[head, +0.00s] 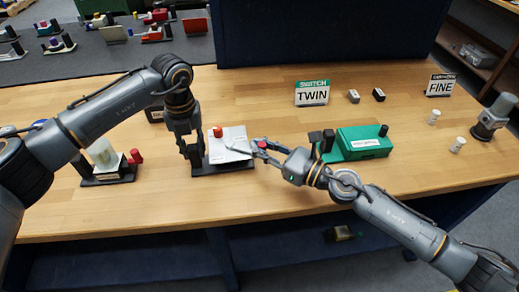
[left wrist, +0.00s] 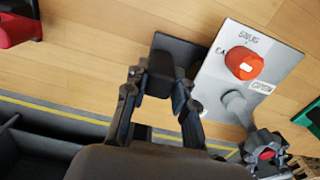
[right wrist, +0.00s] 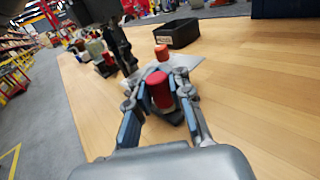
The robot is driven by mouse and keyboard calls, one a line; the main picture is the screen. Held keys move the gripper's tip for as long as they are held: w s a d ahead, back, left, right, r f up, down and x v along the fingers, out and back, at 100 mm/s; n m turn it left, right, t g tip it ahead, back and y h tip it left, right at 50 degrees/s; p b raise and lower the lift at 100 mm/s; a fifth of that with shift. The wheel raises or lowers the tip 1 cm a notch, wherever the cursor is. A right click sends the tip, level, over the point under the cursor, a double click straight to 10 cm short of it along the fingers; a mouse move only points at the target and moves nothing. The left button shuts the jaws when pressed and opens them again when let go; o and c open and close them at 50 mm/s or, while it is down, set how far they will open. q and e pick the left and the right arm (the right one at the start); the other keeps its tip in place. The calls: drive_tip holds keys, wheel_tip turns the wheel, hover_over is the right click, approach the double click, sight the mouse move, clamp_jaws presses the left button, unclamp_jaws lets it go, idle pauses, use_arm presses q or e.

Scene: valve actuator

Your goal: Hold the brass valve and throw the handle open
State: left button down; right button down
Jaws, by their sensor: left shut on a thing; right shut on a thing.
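The valve unit is a pale plate (head: 228,148) on a black base (head: 222,168), with an orange-red knob (left wrist: 244,63) on the plate. No brass colour shows on it. A grey lever (left wrist: 237,105) runs from the plate to a red grip (right wrist: 161,90). My left gripper (head: 194,158) is shut on the black end of the base (left wrist: 174,52), left of the plate; the exact contact is partly hidden by the fingers. My right gripper (head: 258,147) is shut around the red grip at the plate's right side, and its fingers also show in the left wrist view.
A green box (head: 362,143) with black parts stands right of my right gripper. Another black-based fixture (head: 108,170) with a red part stands to the left. Signs (head: 312,93) and small blocks stand behind. The wooden table (head: 260,215) is clear in front.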

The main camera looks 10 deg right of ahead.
use_arm(q)
drive_tip(key=shift+a+f, duration=0.1)
drive_tip(key=shift+a, duration=0.2)
use_arm(e)
drive_tip(key=shift+w+d+f+n+g+y, duration=0.2)
drive_tip(key=shift+w+d+n+g+y, duration=0.55)
drive_tip(key=shift+g, duration=0.25)
use_arm(q)
drive_tip(key=shift+a, duration=0.1)
use_arm(e)
drive_tip(key=shift+w+d+n+g+y, duration=0.25)
drive_tip(key=shift+w+n+g+y, duration=0.45)
drive_tip(key=shift+n+g, duration=0.4)
drive_tip(key=shift+w+d+r+g, duration=0.15)
drive_tip(key=shift+w+g, duration=0.15)
drive_tip(key=shift+w, duration=0.3)
drive_tip(key=c, duration=1.2)
unclamp_jaws()
use_arm(q)
drive_tip(key=shift+d, duration=0.25)
drive_tip(key=shift+s, duration=0.1)
use_arm(e)
drive_tip(key=shift+s, duration=0.1)
use_arm(q)
drive_tip(key=shift+d, duration=0.2)
use_arm(e)
drive_tip(key=v, duration=1.1)
drive_tip(key=shift+s+d, duration=0.15)
drive_tip(key=shift+d, duration=0.2)
